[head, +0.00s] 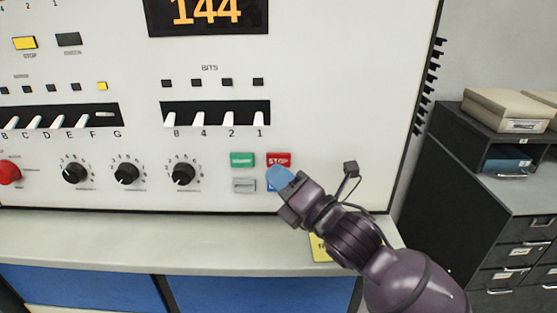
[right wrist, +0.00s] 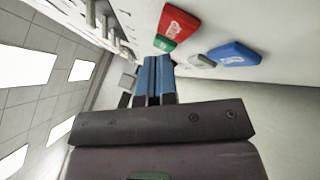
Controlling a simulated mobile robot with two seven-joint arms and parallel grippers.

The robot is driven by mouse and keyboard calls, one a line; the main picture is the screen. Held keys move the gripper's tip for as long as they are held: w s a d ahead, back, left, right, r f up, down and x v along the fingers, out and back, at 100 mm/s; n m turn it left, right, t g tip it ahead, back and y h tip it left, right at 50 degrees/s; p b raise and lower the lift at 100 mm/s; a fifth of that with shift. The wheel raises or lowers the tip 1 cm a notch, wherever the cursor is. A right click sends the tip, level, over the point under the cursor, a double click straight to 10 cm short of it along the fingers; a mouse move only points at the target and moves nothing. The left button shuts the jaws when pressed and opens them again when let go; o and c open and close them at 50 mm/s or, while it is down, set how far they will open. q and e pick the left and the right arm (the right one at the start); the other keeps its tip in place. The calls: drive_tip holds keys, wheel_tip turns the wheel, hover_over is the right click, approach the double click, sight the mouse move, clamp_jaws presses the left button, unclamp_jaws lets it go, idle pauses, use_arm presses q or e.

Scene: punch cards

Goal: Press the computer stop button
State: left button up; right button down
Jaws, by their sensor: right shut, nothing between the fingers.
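The red button labelled STOP (head: 279,159) is on the white panel, at the top right of a group of buttons. It also shows in the right wrist view (right wrist: 178,24). My right gripper (head: 279,178) is shut and empty, its blue fingertips just below the red button in the head view. The fingertips cover most of a blue button (right wrist: 235,54). In the right wrist view the fingers (right wrist: 158,80) appear apart from the red button; contact with the panel cannot be told. My left gripper is not in view.
A green button (head: 242,160) and a grey button (head: 244,186) sit left of the fingertips. Knobs (head: 183,174) and white switches (head: 229,119) lie further left and above. A ledge (head: 180,240) runs below the panel. A dark cabinet (head: 445,185) stands right.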

drive_tip(key=s+p, duration=0.1)
drive_tip(key=s, duration=0.3)
drive_tip(key=shift+s+p, duration=0.4)
idle(0.5)
